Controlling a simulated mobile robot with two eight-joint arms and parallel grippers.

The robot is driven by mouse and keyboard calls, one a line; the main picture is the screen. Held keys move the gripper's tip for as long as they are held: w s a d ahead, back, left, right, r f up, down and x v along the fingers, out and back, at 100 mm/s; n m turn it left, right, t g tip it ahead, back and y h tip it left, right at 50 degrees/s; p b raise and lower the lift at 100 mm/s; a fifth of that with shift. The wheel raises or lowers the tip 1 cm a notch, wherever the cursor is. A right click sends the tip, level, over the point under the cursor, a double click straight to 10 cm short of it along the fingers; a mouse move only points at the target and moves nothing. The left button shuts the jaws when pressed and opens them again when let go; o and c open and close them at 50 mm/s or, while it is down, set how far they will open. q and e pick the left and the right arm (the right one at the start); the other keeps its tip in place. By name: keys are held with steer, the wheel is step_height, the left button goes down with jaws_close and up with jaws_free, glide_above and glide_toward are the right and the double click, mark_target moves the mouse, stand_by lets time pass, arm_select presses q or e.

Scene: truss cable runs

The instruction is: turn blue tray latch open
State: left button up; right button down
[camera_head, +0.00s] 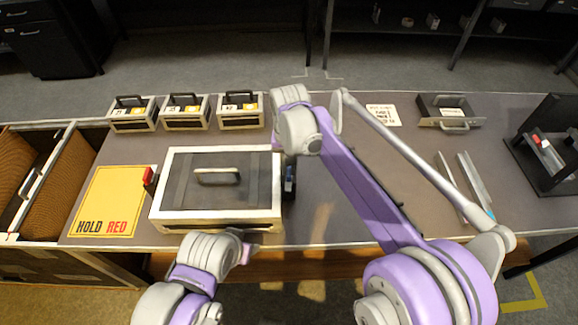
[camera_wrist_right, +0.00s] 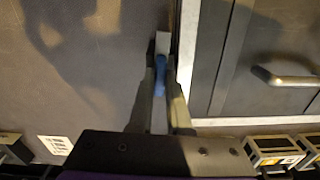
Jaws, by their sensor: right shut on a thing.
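A grey case with a pale frame and a lid handle (camera_head: 225,215) stands near the table's front edge. The blue latch (camera_head: 290,186) is on its right side, and a red latch (camera_head: 149,181) is on its left side. My right gripper (camera_wrist_right: 161,70) has its two fingers closed around the blue latch (camera_wrist_right: 160,63), beside the case wall. In the head view my right wrist hides part of that area. My left arm (camera_head: 205,262) shows in front of the case, but its gripper cannot be made out.
A yellow "HOLD RED" sheet (camera_head: 107,203) lies left of the case. Three small handled boxes (camera_head: 184,113) stand in a row behind it. A grey handled tray (camera_head: 450,112), a white label sheet (camera_head: 383,115) and metal strips (camera_head: 474,180) lie to the right.

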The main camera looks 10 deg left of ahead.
mark_target(289, 169)
steer(key=shift+n, duration=0.7)
steer(key=c, duration=0.9)
jaws_free()
steer(key=shift+o, duration=0.2)
step_height(289, 169, up, 11)
steer(key=p, duration=0.1)
steer(key=shift+f, duration=0.1)
